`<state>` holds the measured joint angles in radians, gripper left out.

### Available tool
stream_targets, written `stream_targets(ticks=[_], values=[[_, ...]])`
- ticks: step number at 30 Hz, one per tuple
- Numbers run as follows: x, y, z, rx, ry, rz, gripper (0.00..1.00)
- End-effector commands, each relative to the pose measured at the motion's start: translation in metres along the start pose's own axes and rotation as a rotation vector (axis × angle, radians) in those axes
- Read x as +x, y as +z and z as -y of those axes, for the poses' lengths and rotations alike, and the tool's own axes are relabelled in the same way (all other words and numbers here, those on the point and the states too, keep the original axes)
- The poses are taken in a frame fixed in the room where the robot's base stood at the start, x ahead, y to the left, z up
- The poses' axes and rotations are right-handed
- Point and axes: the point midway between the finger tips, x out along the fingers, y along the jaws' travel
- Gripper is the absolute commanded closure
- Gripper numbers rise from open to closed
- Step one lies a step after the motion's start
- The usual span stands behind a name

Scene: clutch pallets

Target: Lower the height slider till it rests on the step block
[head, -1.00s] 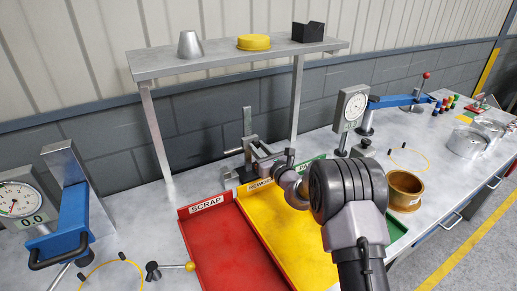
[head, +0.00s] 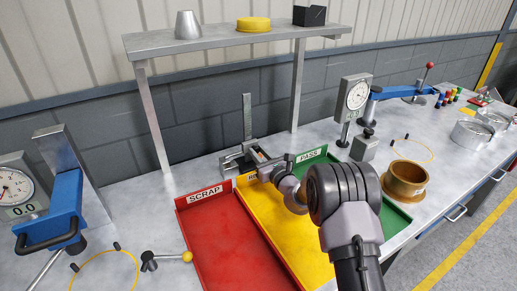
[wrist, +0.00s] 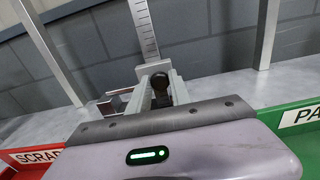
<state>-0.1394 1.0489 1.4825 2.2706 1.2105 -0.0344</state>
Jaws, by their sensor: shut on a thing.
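The height gauge has an upright graduated column (head: 247,118), which also shows in the wrist view (wrist: 145,30). Its slider (wrist: 155,72) is low on the column, with a dark round knob in front. My gripper (head: 258,164) is shut on the slider; in the wrist view its fingers (wrist: 153,95) close around it. A grey metal piece, apparently the step block (wrist: 110,105), is to the left of the fingers in the wrist view, partly hidden. I cannot tell whether the slider touches it.
Red SCRAP (head: 183,230), yellow (head: 290,240) and green PASS (head: 395,218) trays lie in front of the gauge. A shelf (head: 220,48) stands above and behind. A dial stand (head: 353,100) and a brass ring (head: 405,180) are to the right.

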Motion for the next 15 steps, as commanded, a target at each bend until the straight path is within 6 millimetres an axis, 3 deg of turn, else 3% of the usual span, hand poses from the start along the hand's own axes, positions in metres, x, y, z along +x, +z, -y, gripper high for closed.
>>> stream_targets(ticks=[1, 8, 9, 12, 15], values=[[-0.0001, -0.0070, 0.0000, -0.001, 0.000, -0.002, 1.00], [-0.0004, -0.0053, -0.0001, -0.001, 0.000, -0.004, 1.00], [-0.0004, -0.0054, -0.0002, -0.001, 0.000, -0.004, 0.73], [-0.0004, -0.0051, -0.0001, -0.001, 0.000, -0.003, 0.54], [-0.0003, -0.0046, -0.0001, -0.001, 0.000, -0.002, 0.53]])
